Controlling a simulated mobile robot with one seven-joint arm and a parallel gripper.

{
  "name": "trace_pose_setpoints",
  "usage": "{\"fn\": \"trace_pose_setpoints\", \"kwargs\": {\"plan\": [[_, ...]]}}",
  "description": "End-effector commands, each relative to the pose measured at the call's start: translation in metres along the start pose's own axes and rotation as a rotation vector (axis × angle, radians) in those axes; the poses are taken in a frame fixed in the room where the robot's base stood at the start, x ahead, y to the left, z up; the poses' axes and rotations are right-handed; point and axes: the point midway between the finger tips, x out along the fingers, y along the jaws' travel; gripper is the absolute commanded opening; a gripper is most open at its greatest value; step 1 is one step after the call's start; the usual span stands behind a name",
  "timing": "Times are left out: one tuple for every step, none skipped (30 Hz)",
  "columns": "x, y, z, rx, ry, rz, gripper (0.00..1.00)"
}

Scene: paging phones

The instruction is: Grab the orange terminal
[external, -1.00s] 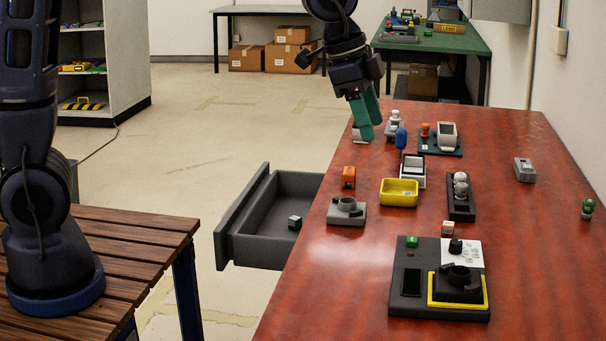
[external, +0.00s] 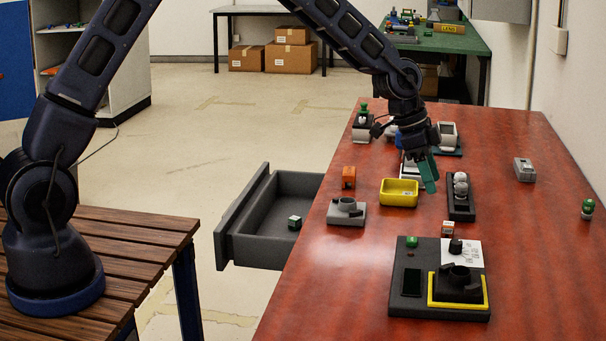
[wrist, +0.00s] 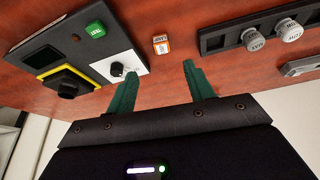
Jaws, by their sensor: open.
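My gripper (external: 428,178) is open and empty above the red table, right of the yellow tray. In the wrist view its green fingers (wrist: 160,72) are spread apart. A small orange-and-white block (external: 448,228) stands on the table behind the black-and-yellow station; in the wrist view this block (wrist: 161,44) lies beyond the fingertips, between their directions, apart from them. A plainer orange block (external: 348,177) stands at the table's left side, left of the yellow tray. I cannot tell from its look which of the two is the terminal.
A dark board (external: 410,299) with a green button, white card and yellow-edged holder is close to the orange-and-white block. A black rack (external: 461,208) with grey-white knobs, a yellow tray (external: 399,199) and a grey holder (external: 346,218) stand nearby. The drawer (external: 268,238) is open.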

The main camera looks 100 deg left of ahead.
Motion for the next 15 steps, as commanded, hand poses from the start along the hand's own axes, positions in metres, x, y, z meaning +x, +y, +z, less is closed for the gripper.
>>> {"fn": "trace_pose_setpoints", "kwargs": {"plan": [[0.003, 0.000, 0.000, 0.000, 0.000, 0.002, 0.53], [0.005, 0.000, 0.000, 0.000, 0.000, 0.002, 0.53], [0.009, 0.000, 0.000, 0.001, 0.000, 0.002, 0.53], [0.012, 0.000, 0.000, 0.001, 0.000, 0.002, 0.53], [0.015, 0.000, 0.000, 0.001, 0.000, 0.002, 0.53], [0.021, 0.000, 0.000, 0.001, 0.000, 0.002, 0.53], [0.025, 0.000, 0.000, 0.002, 0.000, 0.002, 0.53], [0.030, 0.000, 0.000, 0.002, -0.001, 0.002, 0.53], [0.035, 0.000, -0.001, 0.001, -0.001, 0.002, 0.53], [0.040, 0.000, -0.001, 0.001, -0.001, 0.002, 0.53], [0.044, 0.000, 0.000, 0.000, -0.001, 0.002, 0.53], [0.049, 0.000, 0.000, 0.000, 0.000, 0.001, 0.53], [0.051, -0.001, 0.000, 0.000, 0.000, 0.001, 0.53], [0.053, -0.001, 0.000, 0.000, 0.000, 0.000, 0.53], [0.055, -0.001, -0.001, 0.000, 0.000, 0.000, 0.53]]}}
